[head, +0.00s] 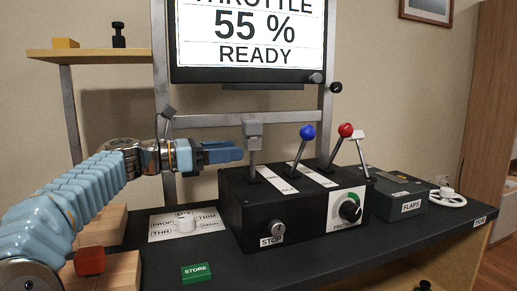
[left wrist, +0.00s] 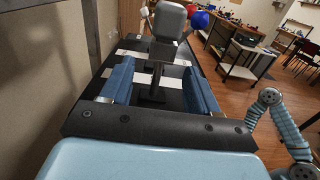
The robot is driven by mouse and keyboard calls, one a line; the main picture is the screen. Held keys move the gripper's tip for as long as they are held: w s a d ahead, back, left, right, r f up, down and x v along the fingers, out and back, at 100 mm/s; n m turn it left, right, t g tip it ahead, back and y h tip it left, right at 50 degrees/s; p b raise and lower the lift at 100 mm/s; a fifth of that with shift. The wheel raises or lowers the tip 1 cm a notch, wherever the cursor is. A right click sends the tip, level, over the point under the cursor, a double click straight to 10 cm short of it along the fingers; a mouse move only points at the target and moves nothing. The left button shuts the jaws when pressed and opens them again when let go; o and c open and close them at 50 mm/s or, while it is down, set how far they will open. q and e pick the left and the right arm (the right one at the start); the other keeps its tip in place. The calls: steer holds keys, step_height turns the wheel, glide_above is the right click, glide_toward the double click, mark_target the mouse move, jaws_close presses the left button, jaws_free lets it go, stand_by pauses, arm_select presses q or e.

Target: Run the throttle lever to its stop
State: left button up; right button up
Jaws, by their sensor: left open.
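The throttle is most likely the lever with the grey block knob (head: 252,129), at the left end of the black lever box (head: 290,215); its own label is unreadable. It stands nearly upright. Its knob also shows in the left wrist view (left wrist: 170,20). My left gripper (head: 238,153) is open and empty, its fingers pointing at the stem just below the knob. In the left wrist view the stem appears between the two blue fingers (left wrist: 159,85); I cannot tell whether they touch it. The screen (head: 250,40) reads "THROTTLE 55 % READY". My right gripper is out of view.
A blue-knobbed lever (head: 307,132) and a red-knobbed lever (head: 346,130) stand to the right on the box. A selector plate (head: 160,232) and green STORE label (head: 197,272) lie left. The FLAPS box (head: 398,200) is right. A metal crossbar (head: 215,121) runs behind.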

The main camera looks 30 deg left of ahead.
mark_target(252, 158)
arm_select(q)
steer(key=x, duration=0.7)
steer(key=shift+w+d, duration=0.25)
steer(key=shift+d, duration=0.05)
jaws_close()
